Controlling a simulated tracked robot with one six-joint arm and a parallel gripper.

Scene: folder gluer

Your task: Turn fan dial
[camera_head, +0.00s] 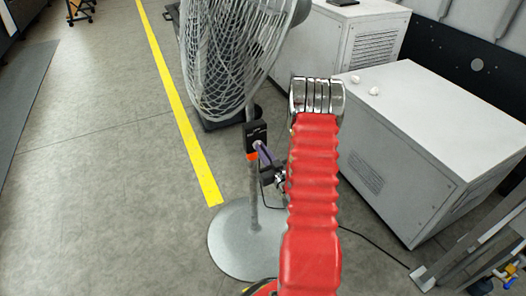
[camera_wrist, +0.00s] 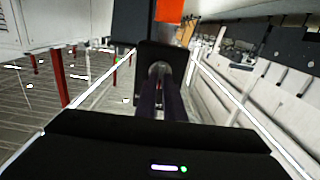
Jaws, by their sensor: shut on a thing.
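The pedestal fan (camera_head: 235,50) stands left of my arm, its wire cage at the top and a round grey base (camera_head: 235,240) on the floor. A black control box (camera_head: 255,132) is on its pole, with an orange part just below. My gripper (camera_head: 259,147) reaches this box from the right and is shut on the dial. In the wrist view, the grey round dial (camera_wrist: 158,69) shows on the box's dark face, between the tips of my gripper (camera_wrist: 160,80). The fingers hide part of the dial, and its setting cannot be read.
White cabinets (camera_head: 440,110) stand to the right, with small white items on the nearer one. A dark cable (camera_head: 375,243) runs across the floor at right. A yellow line (camera_head: 180,105) crosses the open floor on the left.

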